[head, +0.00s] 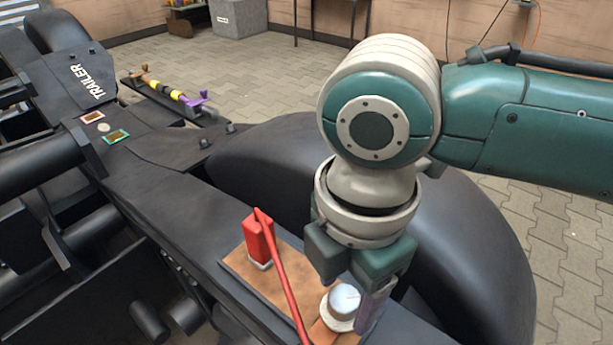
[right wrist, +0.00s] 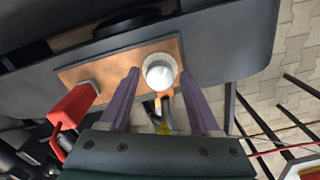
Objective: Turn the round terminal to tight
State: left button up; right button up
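The round terminal (head: 344,301) is a silver-white knob on a pale round base. It stands on a copper-brown plate (head: 238,264) on the dark bogie frame. In the right wrist view the terminal (right wrist: 160,72) lies between the tips of two purple fingers, with a narrow gap on each side. My right gripper (right wrist: 160,80) is open around it and points down. In the head view one purple finger of the right gripper (head: 358,306) shows beside the terminal; the other is not clearly seen. No tight mark can be made out. My left gripper is not in view.
A red block (head: 257,238) with a long red lever (head: 284,277) stands on the plate, left of the terminal. A black rounded wheel cover (head: 470,250) lies behind my right arm. A tray (head: 165,98) with coloured parts sits farther back.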

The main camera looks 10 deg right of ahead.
grip_shut()
dwell(0.4)
jog(key=shift+r+m+p, duration=0.25)
jog(key=shift+m+p, duration=0.35)
jog(key=shift+p, duration=0.35)
jog(key=m+p, duration=0.4)
jog(key=shift+a, duration=0.1)
jog(key=shift+m+p, duration=1.05)
jog(key=shift+m, duration=0.05)
jog(key=shift+f+m+p, duration=0.15)
jog(key=shift+m+p, duration=0.4)
jog(key=shift+m, duration=0.45)
